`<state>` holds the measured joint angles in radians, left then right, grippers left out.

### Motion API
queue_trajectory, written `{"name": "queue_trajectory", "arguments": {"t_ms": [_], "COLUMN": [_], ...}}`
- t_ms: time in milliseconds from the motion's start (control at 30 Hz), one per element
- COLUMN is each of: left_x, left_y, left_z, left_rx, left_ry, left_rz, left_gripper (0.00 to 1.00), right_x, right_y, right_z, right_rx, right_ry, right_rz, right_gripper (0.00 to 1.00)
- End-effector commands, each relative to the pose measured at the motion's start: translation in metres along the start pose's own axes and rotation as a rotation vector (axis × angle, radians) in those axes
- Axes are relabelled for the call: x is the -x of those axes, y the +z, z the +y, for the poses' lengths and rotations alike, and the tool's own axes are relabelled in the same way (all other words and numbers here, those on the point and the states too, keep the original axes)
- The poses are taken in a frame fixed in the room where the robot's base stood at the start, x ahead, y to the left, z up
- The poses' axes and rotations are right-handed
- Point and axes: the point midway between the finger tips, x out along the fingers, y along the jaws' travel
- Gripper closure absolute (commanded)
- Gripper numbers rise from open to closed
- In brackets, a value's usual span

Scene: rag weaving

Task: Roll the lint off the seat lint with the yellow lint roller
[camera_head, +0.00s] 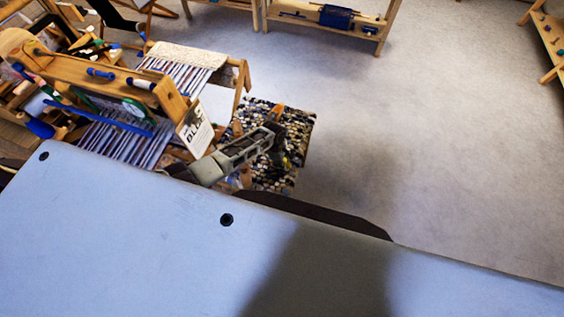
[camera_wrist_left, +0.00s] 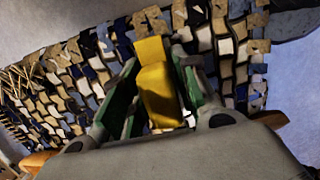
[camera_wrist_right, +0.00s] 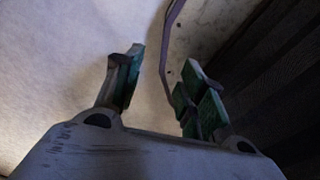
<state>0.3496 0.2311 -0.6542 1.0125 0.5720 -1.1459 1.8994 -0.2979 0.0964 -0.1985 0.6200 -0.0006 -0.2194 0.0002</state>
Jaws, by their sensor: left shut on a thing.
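The yellow lint roller (camera_wrist_left: 155,85) is between the green-padded fingers of my left gripper (camera_wrist_left: 155,92), which is shut on it. In the head view my left gripper (camera_head: 275,138) is over the woven rag seat (camera_head: 300,122), a patchwork of black, cream and blue strips. The seat also fills the upper part of the left wrist view (camera_wrist_left: 75,75). I cannot tell whether the roller touches the seat. I cannot pick out the lint from the pattern. My right gripper (camera_wrist_right: 157,85) is open, with its fingers apart and nothing between the pads; it is hidden in the head view.
A wooden loom (camera_head: 110,75) with striped weaving stands left of the seat, with a paper tag (camera_head: 195,130) hanging close to my left gripper. A low wooden shelf (camera_head: 340,20) stands at the back. A thin brown strand (camera_wrist_right: 165,55) runs beyond my right gripper.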

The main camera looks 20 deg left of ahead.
Motion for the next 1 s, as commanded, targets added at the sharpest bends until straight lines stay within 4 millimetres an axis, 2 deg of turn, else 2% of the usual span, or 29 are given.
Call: {"name": "queue_trajectory", "arguments": {"t_ms": [167, 433, 633, 1000], "left_x": [0.000, 0.000, -0.001, -0.001], "left_y": [0.000, 0.000, 0.001, 0.000], "left_z": [-0.002, -0.002, -0.011, -0.031], "left_rx": [0.000, 0.000, -0.001, 0.000], "left_ry": [0.000, 0.001, 0.000, -0.001], "left_rz": [0.000, -0.001, -0.002, -0.001], "left_gripper": [0.97, 0.97, 0.97, 0.97], "right_x": [0.001, 0.001, 0.001, 0.001], "right_y": [0.000, -0.003, -0.004, -0.002], "right_z": [-0.001, -0.012, -0.019, -0.009], "right_rx": [-0.001, -0.006, -0.008, -0.004], "right_ry": [-0.001, -0.013, -0.020, -0.009], "right_rz": [0.000, 0.003, 0.004, 0.002], "right_gripper": [0.60, 0.60, 0.60, 0.60]}}
